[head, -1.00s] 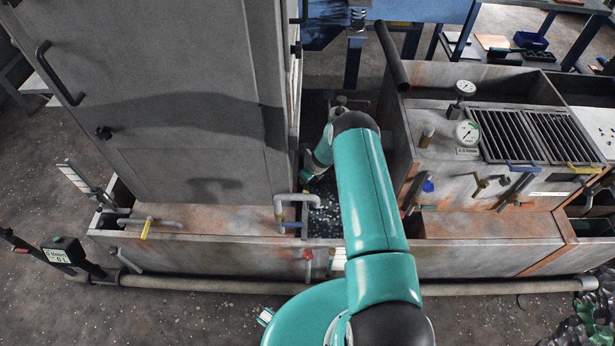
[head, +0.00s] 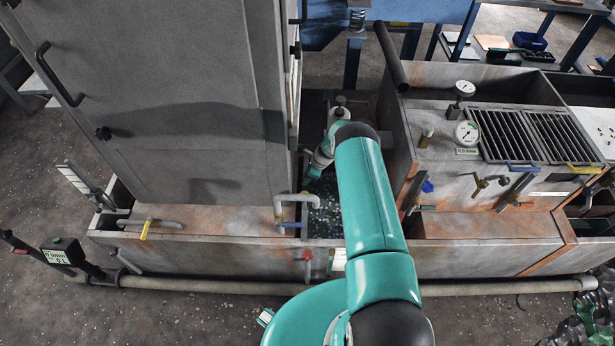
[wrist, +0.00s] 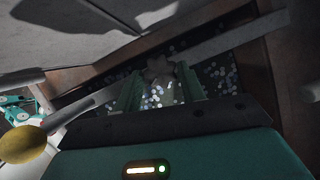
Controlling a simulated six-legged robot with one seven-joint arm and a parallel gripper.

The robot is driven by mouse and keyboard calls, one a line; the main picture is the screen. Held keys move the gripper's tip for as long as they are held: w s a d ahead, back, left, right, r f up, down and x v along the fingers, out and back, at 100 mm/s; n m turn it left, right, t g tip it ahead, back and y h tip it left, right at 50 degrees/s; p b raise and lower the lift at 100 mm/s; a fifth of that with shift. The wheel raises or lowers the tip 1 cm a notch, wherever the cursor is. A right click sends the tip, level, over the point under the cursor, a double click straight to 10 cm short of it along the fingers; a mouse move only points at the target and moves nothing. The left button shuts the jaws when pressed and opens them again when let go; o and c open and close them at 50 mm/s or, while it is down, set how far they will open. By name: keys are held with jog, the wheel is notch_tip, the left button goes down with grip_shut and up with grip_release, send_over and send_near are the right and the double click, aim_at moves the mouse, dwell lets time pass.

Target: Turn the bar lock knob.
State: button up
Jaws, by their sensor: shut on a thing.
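In the wrist view, a pale grey lobed knob (wrist: 159,68) shows between the tips of my gripper's two green ribbed fingers. My gripper (wrist: 160,82) is shut on this knob. The knob is dim and partly covered by the fingers, so its turn angle is hard to read. In the head view, my teal arm reaches into the gap between the tall grey cabinet (head: 190,95) and the grated tank (head: 480,170). The fingertips and the knob cannot be made out there.
A grey bar (wrist: 235,38) crosses behind the knob. A rod with a yellow rounded end (wrist: 22,145) lies close at left. Dark flooring with pale specks lies below. A bent grey pipe (head: 296,199), gauges (head: 467,132) and valve handles (head: 478,184) stand near my arm.

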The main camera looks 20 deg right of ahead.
jog(key=shift+w+d+n+g, duration=0.15)
jog(key=shift+n+g, duration=0.65)
jog(key=shift+n, duration=1.4)
jog(key=shift+y, duration=0.3)
jog(key=o, duration=1)
jog(key=shift+c, duration=0.2)
